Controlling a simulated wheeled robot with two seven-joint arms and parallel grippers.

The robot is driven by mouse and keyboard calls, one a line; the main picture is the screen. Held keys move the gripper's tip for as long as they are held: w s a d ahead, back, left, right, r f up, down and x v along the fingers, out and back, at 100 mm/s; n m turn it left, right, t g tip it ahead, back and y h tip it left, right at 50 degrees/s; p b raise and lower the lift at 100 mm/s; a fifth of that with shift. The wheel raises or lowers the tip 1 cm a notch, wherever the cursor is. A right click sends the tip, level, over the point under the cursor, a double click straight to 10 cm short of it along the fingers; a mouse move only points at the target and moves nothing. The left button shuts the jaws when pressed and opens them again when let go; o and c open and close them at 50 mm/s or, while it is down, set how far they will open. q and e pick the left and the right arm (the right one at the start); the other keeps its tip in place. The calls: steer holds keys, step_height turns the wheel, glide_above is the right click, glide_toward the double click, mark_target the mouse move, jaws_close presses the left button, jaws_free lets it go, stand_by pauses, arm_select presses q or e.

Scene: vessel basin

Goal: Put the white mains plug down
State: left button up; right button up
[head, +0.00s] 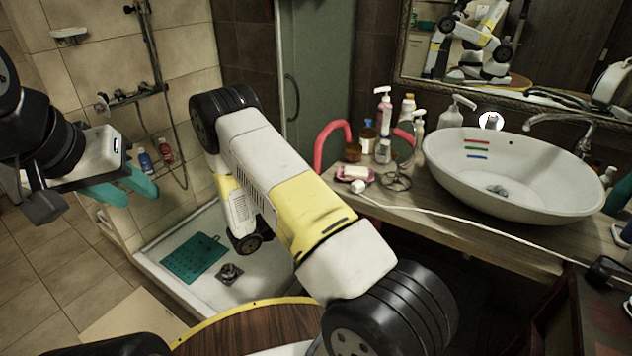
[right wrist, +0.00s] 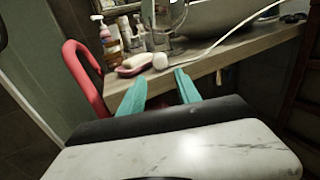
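The white mains plug (head: 359,187) lies near the front edge of the wooden counter, with its white cable running right past the basin. In the right wrist view the plug (right wrist: 160,61) shows beyond my right gripper (right wrist: 160,76). That gripper's teal fingers are apart with nothing between them, and it points towards the counter edge. In the head view my right gripper is hidden behind my own arm. My left gripper (head: 124,192) is at the left, over the floor beside the shower, far from the plug. Its teal fingers look apart and empty.
A soap dish with soap (head: 356,174) sits just behind the plug. A red curved rail (head: 330,140) rises left of the counter.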

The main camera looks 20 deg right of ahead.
steer(key=s+a+r+m+g+y, duration=0.2)
steer(key=s+r+m+g+y, duration=0.3)
steer(key=s+r+m+y, duration=0.9)
steer(key=s+r+m, duration=0.2)
steer(key=s+r, duration=0.2)
steer(key=r, duration=0.1)
steer(key=shift+s+a+r+g, duration=0.2)
steer(key=shift+r+g, duration=0.1)
steer(key=shift+o, duration=0.2)
steer(key=s+a+r+m+t+y, duration=0.4)
steer(key=s+a+r+t+y, duration=0.1)
steer(key=r, duration=0.4)
steer(key=shift+a+m+t, duration=0.4)
steer(key=shift+a+t, duration=0.1)
steer(key=shift+a, duration=0.1)
steer(key=n+g+h, duration=0.2)
steer(key=n+g, duration=0.1)
steer(key=g, duration=0.3)
glide_above(357, 182)
steer(key=f, duration=1.9)
steer(key=shift+s+d+f, duration=0.1)
steer(key=shift+s+d, duration=0.1)
step_height(357, 182, down, 3)
steer(key=shift+r, duration=0.2)
step_height(357, 182, down, 6)
steer(key=shift+w+a+r, duration=0.15)
steer(key=shift+r, duration=0.05)
jaws_close()
